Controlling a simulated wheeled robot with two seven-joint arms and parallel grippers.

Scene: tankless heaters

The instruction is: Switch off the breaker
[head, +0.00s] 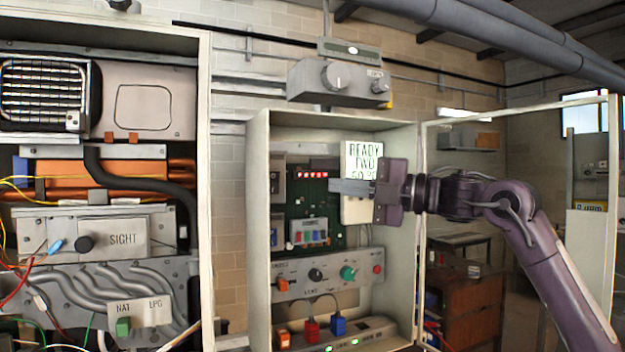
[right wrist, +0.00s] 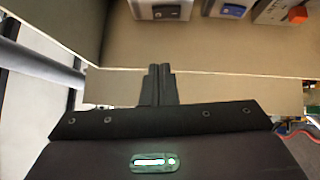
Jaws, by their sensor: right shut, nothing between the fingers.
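No part is clearly labelled as the breaker. The open heater cabinet (head: 258,200) has small grey switch-like boxes (head: 277,183) at its left inner wall, beside a green circuit board (head: 298,208). An orange switch (head: 283,287) sits on the control panel below. My right gripper (head: 333,187) is shut and empty, pointing left in front of the board; whether it touches anything cannot be told. In the right wrist view its closed fingers (right wrist: 157,72) point at a pale surface, with a dark switch (right wrist: 166,11) and a blue switch (right wrist: 232,11) beyond. My left gripper is out of view.
A lit display (head: 361,161) reading "READY TWO" is beside my right gripper. The cabinet's open door (head: 597,230) stands right, around my arm. A larger cabinet (head: 205,200) with hoses and wires stands left. A knob box (head: 325,82) hangs above.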

